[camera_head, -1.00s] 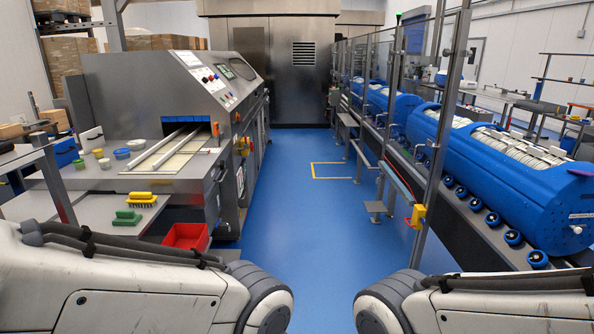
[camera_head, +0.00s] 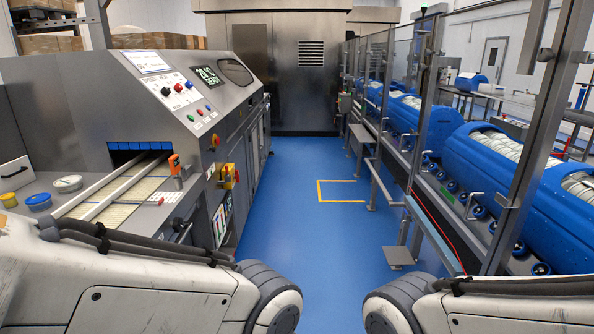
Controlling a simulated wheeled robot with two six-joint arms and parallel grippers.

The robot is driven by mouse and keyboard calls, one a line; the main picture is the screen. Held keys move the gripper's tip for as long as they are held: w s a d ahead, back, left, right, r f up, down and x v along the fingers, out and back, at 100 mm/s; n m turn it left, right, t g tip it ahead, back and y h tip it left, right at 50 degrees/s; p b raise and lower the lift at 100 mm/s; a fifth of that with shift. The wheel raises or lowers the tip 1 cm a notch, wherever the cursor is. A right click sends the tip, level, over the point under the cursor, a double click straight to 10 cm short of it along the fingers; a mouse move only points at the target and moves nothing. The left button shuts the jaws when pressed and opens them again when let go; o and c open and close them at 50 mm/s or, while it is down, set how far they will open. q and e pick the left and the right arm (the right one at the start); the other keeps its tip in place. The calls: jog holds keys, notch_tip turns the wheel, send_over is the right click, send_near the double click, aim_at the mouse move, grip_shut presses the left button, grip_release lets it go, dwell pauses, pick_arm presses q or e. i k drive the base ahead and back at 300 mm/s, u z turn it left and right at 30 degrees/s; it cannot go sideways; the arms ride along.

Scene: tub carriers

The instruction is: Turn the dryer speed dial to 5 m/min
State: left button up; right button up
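A steel machine (camera_head: 60,98) with a sloped control panel (camera_head: 165,75) stands on the left; it looks like the dryer. Small coloured buttons (camera_head: 207,107) sit below. Only links of my two arms show at the bottom; neither gripper is in view.
A conveyor with rails (camera_head: 112,187) comes out of the machine's front, with small round tubs (camera_head: 67,183) beside it. An orange handle (camera_head: 174,165) and a yellow box (camera_head: 228,176) stick out at its corner. The blue floor aisle (camera_head: 310,215) is clear. Guarded blue drums (camera_head: 520,185) line the right.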

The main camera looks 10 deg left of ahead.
aim_at(165, 90)
jog(key=z, duration=0.05)
jog(key=i, duration=4.25)
jog(key=u, duration=2.65)
